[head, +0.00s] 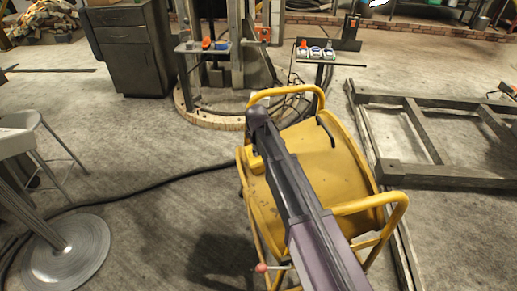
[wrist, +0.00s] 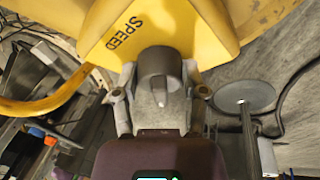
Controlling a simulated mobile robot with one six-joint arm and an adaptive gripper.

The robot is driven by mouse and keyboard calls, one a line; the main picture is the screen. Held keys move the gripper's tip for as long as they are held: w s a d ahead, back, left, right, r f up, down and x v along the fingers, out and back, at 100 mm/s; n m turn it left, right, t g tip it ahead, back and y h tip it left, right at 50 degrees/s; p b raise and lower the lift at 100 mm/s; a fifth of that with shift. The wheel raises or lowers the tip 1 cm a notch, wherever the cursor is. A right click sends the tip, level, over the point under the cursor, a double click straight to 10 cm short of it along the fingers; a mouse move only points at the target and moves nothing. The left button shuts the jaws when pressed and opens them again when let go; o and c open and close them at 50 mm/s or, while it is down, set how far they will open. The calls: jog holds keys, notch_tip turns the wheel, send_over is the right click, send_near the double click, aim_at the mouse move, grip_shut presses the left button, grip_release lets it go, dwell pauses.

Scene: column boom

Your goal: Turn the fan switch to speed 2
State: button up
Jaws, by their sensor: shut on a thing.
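The fan is a yellow drum-shaped unit with tubular handles (head: 335,170), in the middle of the head view. My arm crosses in front of it and hides part of it. In the wrist view its yellow panel (wrist: 190,25) carries the word SPEED, upside down. Below the word is the fan switch (wrist: 158,68), a round grey knob with a pale pointer mark on its lower side. My gripper (wrist: 160,92) has a finger on each side of the knob and is shut on it. No speed numbers are legible. In the head view the knob is hidden.
A dark wooden frame (head: 435,175) lies on the floor at the right. A stool with a round metal base (head: 68,250) stands at the left. A black cable (head: 150,188) runs across the floor to the fan. A dark cabinet (head: 130,50) stands behind.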

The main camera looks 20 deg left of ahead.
jog(key=m+t, duration=0.1)
jog(key=m, duration=0.4)
jog(key=shift+t+h+b, duration=0.3)
jog(key=shift+t+b, duration=0.1)
jog(key=shift+m+t+h+b, duration=0.35)
jog(key=shift+m+t+h, duration=0.15)
jog(key=shift+m, duration=1.8)
jog(key=o, duration=1.2)
jog(key=shift+c, duration=0.2)
